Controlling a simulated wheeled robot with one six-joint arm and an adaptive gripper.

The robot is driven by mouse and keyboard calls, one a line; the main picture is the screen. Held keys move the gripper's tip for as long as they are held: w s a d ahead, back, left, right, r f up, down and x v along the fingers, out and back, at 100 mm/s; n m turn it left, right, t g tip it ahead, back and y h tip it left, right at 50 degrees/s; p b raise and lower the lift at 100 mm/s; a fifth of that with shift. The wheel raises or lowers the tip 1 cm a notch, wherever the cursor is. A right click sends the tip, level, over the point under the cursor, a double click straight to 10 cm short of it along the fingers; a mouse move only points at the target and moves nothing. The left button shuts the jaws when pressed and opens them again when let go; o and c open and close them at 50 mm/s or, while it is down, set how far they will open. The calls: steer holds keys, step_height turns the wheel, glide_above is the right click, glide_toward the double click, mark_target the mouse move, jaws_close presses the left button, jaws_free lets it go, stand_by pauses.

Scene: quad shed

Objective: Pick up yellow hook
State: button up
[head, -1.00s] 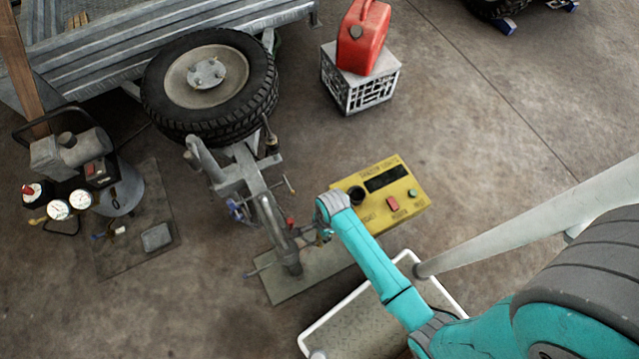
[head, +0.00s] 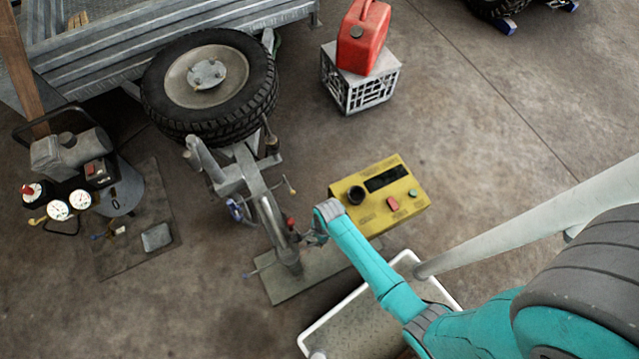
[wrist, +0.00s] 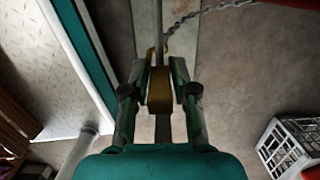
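The yellow hook (wrist: 159,88) shows in the wrist view between the two fingers of my gripper (wrist: 160,82). A finger lies close along each side of it; whether both press on it is too dark to tell. A metal chain (wrist: 208,9) runs from near the hook up to the right. In the head view, my gripper (head: 309,239) is at the grey coupling end of the trailer drawbar (head: 266,207), left of the yellow box. I cannot make out the hook there.
The yellow control box (head: 379,197) is close on the right of my gripper. A flat plate (head: 318,274) lies below the coupling. A red fuel can (head: 362,38) stands on a white crate (head: 360,92) farther back. A compressor (head: 100,165) stands at left.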

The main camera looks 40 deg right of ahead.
jaws_close()
steer(key=shift+r, duration=0.15)
